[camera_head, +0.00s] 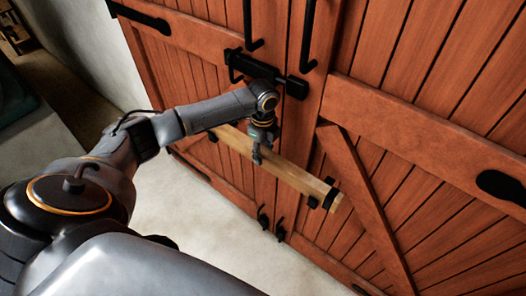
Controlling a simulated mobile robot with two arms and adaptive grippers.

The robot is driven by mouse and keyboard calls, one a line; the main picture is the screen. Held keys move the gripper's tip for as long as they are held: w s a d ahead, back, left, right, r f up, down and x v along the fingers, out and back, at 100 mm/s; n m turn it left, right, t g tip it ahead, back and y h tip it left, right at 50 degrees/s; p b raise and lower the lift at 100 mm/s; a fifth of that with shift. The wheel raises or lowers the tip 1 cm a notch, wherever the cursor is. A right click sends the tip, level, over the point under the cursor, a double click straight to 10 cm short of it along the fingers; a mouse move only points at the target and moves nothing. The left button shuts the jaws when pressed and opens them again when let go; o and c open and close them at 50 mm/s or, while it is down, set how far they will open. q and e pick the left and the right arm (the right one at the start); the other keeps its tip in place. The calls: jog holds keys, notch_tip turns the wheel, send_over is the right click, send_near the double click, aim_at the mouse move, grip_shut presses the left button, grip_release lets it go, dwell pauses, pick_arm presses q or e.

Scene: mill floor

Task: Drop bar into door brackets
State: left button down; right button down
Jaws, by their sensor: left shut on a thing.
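A pale wooden bar (295,176) lies across the front of the red-brown double door, sloping down to the right in the picture. My left gripper (257,157) points down and is shut on the bar near its middle. A black door bracket (330,198) shows at the bar's right end, with black parts above and below the wood. I cannot tell whether the bar is fully seated in it. Another black bracket (212,136) shows near the bar's left end, partly hidden by my left arm. My right gripper is not in view.
A black latch (250,66) spans the door seam just above my left wrist. Black vertical handles (308,35) stand out from the door higher up. Black bolts (279,230) sit low at the seam. The pale floor (210,220) in front is clear.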

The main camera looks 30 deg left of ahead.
aim_at(263, 151)
pick_arm(q)
jog(key=c, duration=0.8)
grip_release()
jog(key=shift+c, duration=0.2)
notch_tip(263, 151, up, 12)
jog(key=shift+b, duration=0.45)
jog(key=shift+s, duration=0.1)
